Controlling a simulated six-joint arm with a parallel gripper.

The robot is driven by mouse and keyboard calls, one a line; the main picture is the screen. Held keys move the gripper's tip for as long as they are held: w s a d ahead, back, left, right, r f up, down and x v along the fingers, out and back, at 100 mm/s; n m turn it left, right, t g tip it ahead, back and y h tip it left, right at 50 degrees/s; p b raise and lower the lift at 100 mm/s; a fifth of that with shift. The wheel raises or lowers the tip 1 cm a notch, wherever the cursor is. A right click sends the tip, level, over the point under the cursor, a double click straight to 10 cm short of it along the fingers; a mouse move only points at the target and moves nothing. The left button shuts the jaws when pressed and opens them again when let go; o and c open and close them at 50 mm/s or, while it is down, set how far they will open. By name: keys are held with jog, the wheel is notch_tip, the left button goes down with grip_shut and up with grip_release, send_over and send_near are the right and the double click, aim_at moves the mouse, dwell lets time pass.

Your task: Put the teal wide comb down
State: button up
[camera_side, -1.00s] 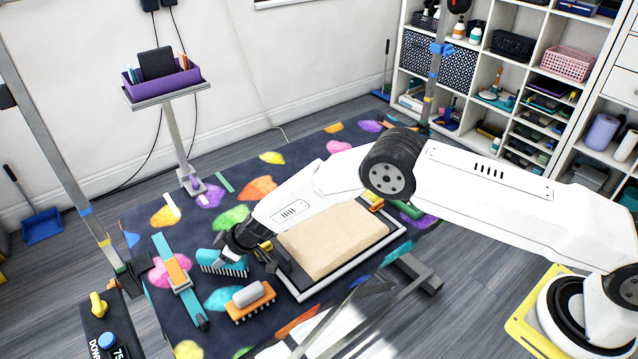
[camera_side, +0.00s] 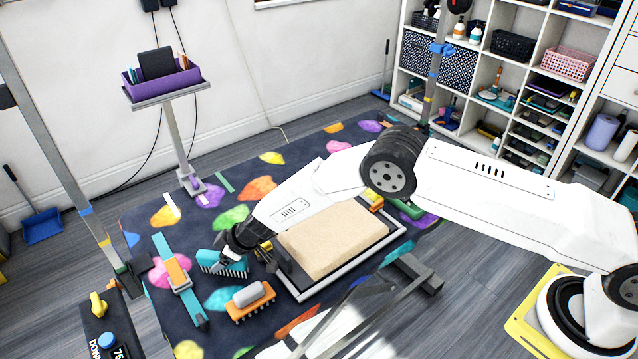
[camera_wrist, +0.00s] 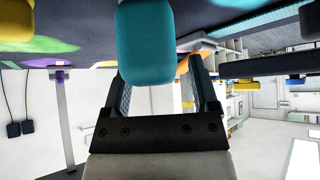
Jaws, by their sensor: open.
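The teal wide comb (camera_side: 224,263) is on the dark patterned mat, left of the tan block, its teeth toward the viewer. In the wrist view, a teal rounded handle (camera_wrist: 146,42) shows in front of my gripper (camera_wrist: 160,75). The two fingers stand apart, one toward each side of the handle, with a gap visible on the right. Whether the handle touches the left finger is unclear.
An orange brush (camera_side: 251,301) with a grey handle lies close in front of the comb. A teal and orange tool (camera_side: 180,278) lies to its left. The tan block (camera_side: 331,239) on a framed tray is close on the right. Bare mat lies behind the comb.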

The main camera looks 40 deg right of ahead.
jog(key=v, duration=1.2)
dwell(0.3)
dwell(0.6)
jog(key=s+d+r+m+g+h, duration=0.1)
jog(key=s+d+r+m, duration=0.3)
jog(key=s+d, duration=0.8)
jog(key=s+d+r+m+g+h, duration=0.2)
jog(key=s+d+r+m+h, duration=0.2)
jog(key=s+d+r, duration=0.4)
jog(key=s+d+m, duration=0.1)
jog(key=s+d, duration=0.4)
jog(key=s, duration=0.1)
jog(key=shift+d+r+h, duration=0.25)
jog(key=shift+d+h, duration=0.05)
